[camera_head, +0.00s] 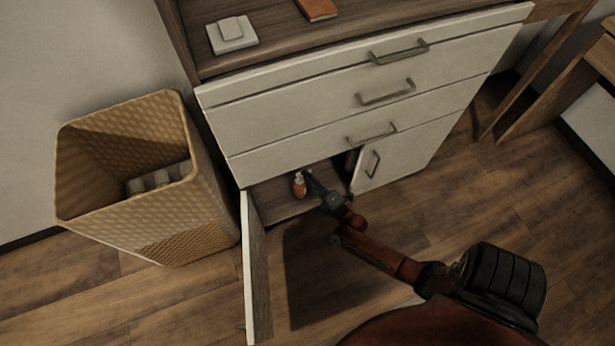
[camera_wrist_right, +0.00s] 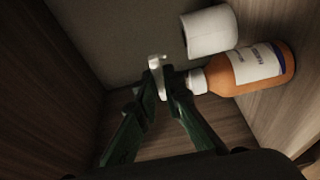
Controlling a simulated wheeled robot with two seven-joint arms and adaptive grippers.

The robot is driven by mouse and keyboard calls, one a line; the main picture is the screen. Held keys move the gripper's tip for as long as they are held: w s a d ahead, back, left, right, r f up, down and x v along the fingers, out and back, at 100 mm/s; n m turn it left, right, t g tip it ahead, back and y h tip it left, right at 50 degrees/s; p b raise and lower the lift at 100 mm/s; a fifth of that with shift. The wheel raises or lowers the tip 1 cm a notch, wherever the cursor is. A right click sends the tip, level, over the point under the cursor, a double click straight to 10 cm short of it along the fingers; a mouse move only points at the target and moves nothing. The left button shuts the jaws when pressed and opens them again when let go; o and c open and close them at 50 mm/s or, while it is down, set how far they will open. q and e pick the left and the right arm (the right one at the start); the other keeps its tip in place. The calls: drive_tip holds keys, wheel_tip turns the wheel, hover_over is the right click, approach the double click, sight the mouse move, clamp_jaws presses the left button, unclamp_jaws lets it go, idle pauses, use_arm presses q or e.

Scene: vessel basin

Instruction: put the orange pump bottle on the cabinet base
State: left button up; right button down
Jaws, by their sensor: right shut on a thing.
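The orange pump bottle (camera_head: 299,187) is inside the open lower cabinet, upright over the cabinet base (camera_head: 284,209). In the right wrist view the bottle (camera_wrist_right: 258,68) shows its orange body, a pale label and a white pump head. My right gripper (camera_head: 311,178) reaches into the cabinet from the right. In the wrist view its green fingers (camera_wrist_right: 168,82) are shut on the bottle's white neck, below the nozzle. I cannot tell whether the bottle's bottom touches the base. My left gripper is not in view.
A white roll (camera_wrist_right: 209,31) is beside the bottle. The left cabinet door (camera_head: 257,270) stands open; the right door (camera_head: 408,143) is beside my arm. A drawer front (camera_head: 330,137) overhangs the opening. A woven basket (camera_head: 150,215) stands left of the cabinet.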

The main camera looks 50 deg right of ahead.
drive_tip(key=shift+f, duration=0.1)
drive_tip(key=c, duration=2)
unclamp_jaws()
drive_tip(key=shift+c, duration=0.2)
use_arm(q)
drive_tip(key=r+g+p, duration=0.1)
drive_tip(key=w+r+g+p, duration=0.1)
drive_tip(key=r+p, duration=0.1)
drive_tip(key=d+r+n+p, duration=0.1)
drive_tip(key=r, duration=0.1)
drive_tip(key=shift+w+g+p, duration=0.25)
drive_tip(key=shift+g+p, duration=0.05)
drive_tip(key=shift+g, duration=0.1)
use_arm(e)
drive_tip(key=v, duration=1.2)
